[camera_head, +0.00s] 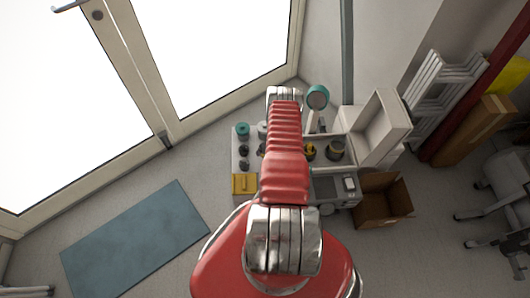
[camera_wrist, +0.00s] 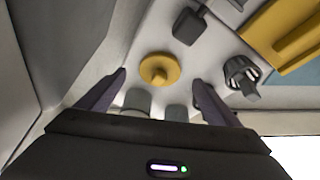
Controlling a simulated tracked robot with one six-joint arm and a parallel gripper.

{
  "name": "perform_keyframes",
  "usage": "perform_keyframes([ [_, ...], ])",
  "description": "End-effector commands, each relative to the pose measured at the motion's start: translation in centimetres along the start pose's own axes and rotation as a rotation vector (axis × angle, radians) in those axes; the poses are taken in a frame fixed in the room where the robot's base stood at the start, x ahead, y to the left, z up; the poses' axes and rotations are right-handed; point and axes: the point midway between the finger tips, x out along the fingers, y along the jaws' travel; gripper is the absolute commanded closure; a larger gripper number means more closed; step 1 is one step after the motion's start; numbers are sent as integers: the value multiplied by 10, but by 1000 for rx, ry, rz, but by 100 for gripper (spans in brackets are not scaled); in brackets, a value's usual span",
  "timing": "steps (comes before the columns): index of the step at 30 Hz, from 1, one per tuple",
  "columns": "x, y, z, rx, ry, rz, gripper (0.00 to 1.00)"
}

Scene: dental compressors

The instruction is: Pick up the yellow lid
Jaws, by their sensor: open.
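The yellow lid (camera_wrist: 160,69) is a round disc with a small raised knob, lying on a pale surface in the wrist view. My gripper (camera_wrist: 157,79) is open, with one dark finger to each side of the lid in the picture. No finger visibly touches the lid, and the height left between them is hard to tell. In the head view my red arm reaches over the workbench and covers its middle. I cannot make out the lid or my fingertips there.
A yellow block (camera_wrist: 287,36), a dark ribbed part (camera_wrist: 240,74) and a dark square part (camera_wrist: 189,27) lie near the lid. Two grey cylinders stand close to my gripper. In the head view, a cardboard box (camera_head: 384,203) stands right of the bench; a blue mat (camera_head: 135,240) lies left.

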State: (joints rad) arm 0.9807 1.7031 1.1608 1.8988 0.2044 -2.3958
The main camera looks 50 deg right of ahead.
Motion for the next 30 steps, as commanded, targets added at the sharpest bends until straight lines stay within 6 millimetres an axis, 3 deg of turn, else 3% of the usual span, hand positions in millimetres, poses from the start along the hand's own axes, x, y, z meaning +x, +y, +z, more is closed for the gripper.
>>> perform_keyframes([
  [18, 38, -1, 1, -2, -1, -1, 14],
  [30, 46, 0, 0, 0, -1, 0, 14],
])
